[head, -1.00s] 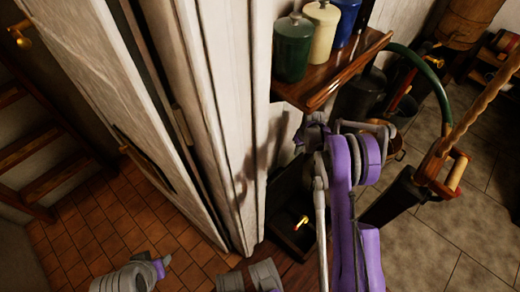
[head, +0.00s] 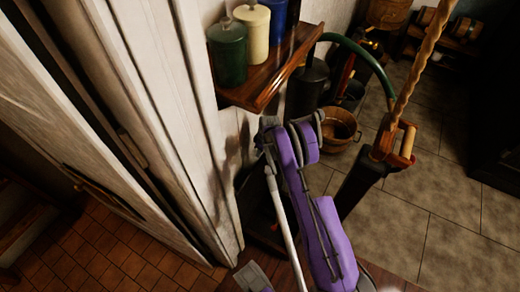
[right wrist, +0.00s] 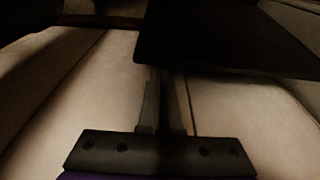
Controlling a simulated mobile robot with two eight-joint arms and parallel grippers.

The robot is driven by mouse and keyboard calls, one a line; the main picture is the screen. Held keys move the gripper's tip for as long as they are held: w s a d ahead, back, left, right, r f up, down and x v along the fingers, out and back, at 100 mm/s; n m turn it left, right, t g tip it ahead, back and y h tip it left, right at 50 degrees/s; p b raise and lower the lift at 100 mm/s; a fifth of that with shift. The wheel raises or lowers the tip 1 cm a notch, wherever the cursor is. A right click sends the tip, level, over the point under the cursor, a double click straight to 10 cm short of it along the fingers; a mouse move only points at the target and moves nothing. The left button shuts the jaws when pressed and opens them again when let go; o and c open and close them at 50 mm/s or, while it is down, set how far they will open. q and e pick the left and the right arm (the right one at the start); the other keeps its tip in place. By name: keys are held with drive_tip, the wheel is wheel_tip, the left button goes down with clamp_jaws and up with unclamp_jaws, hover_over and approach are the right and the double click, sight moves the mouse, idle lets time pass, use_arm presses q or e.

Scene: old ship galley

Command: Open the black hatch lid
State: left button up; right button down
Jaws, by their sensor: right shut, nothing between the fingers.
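In the right wrist view, a dark flat panel (right wrist: 235,45), which looks like the black hatch lid, slants across the upper right, close to the fingers. My right gripper (right wrist: 163,78) is shut and empty, its fingertips at or just under the panel's lower edge. I cannot tell whether they touch it. In the head view, my purple right arm reaches down toward a dark area beside the white wall. It hides most of the lid there, as well as the fingertips. My left gripper is not in view.
A wooden shelf (head: 262,88) with a green canister (head: 228,55) and a cream canister (head: 251,32) juts from the wall above the arm. A wooden bucket (head: 340,130) and a dark post-like object (head: 358,183) stand right of the arm. The tiled floor (head: 440,215) farther right is clear.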

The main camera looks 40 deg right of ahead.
drive_tip(key=shift+w+f, duration=0.15)
drive_tip(key=shift+f, duration=0.4)
